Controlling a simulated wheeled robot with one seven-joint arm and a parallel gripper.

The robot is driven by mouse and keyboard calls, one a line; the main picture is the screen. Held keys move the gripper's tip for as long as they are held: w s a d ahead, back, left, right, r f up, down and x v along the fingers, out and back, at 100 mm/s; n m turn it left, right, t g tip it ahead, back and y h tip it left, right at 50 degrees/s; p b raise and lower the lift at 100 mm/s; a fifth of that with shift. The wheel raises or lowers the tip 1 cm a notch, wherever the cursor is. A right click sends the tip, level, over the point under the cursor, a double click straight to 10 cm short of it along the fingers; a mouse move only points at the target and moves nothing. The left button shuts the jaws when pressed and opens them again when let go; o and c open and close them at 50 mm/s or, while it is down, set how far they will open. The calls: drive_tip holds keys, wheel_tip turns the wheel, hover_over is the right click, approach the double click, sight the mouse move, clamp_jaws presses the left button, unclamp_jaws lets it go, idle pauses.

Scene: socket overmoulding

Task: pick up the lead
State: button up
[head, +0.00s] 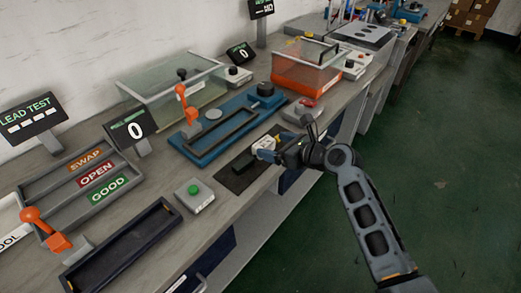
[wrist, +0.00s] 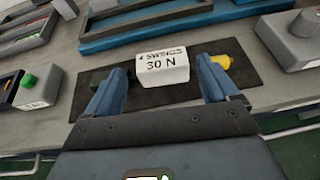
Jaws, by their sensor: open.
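My gripper (head: 264,149) is low over a dark mat (head: 229,181) on the bench, its two blue fingers apart. In the wrist view a white block (wrist: 163,67) printed "30 N" sits between the open fingers (wrist: 160,70). A yellow piece (wrist: 221,62) shows just beyond the right finger, and a dark piece (wrist: 98,77) lies by the left finger on the mat. These may be parts of the lead; I cannot tell how they join. Contact between fingers and block cannot be made out. In the head view my gripper partly hides them.
A blue fixture (head: 205,155) with an orange lever lies behind the mat. A grey box with a green button (head: 194,190) and a black empty tray (head: 120,247) are at left. A grey box with a red button (head: 305,107) stands behind my gripper. The bench's front edge is close.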

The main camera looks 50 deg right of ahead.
sight(263, 142)
drive_tip(key=shift+x, duration=2.75)
drive_tip(key=shift+s+d, duration=0.1)
drive_tip(key=shift+c, duration=0.5)
drive_tip(key=c, duration=0.7)
